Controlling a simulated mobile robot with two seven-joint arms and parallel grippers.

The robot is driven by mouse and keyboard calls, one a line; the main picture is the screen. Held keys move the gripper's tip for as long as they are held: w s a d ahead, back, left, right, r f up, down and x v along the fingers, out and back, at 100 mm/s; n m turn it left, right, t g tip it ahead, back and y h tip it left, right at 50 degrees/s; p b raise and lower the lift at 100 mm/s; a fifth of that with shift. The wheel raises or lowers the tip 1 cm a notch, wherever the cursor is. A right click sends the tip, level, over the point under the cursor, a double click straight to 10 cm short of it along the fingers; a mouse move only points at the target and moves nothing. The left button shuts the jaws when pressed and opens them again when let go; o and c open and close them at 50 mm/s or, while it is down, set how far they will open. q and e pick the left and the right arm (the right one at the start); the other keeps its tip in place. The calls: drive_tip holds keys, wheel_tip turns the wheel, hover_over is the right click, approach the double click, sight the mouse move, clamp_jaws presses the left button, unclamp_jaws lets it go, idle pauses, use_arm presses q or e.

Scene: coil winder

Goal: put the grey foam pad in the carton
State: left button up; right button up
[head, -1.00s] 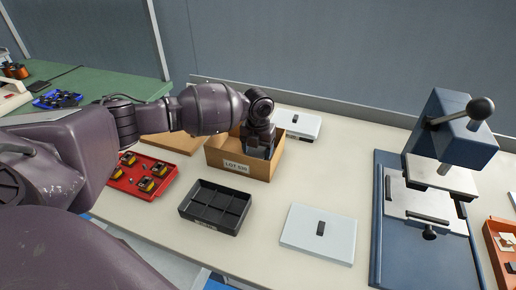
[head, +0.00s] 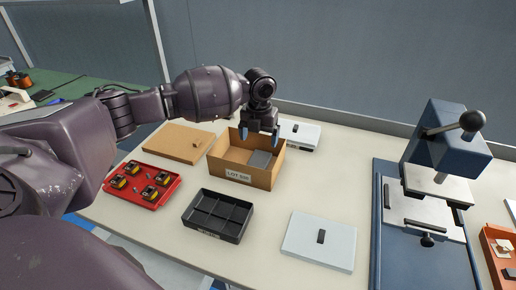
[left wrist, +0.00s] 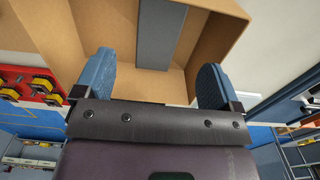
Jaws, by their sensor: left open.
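The grey foam pad (head: 262,158) lies inside the open carton (head: 238,176), towards its right side. In the left wrist view the pad (left wrist: 158,38) shows as a grey strip inside the brown carton (left wrist: 110,25). My left gripper (head: 261,137) is above the carton's back right part. Its blue fingers are spread wide with nothing between them, and the pad is beyond the fingertips in the left wrist view (left wrist: 155,80). The pad's lower end is partly hidden by the carton wall in the head view. My right gripper is not in view.
A black divided tray (head: 218,215) and a white lid-like plate (head: 319,241) lie in front. A red tray (head: 142,185) with several parts and a brown board (head: 178,143) are at left. A white box (head: 300,134) stands behind right; a blue press (head: 440,150) stands at right.

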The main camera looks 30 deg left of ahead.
use_arm(q)
drive_tip(key=shift+r, duration=1.75)
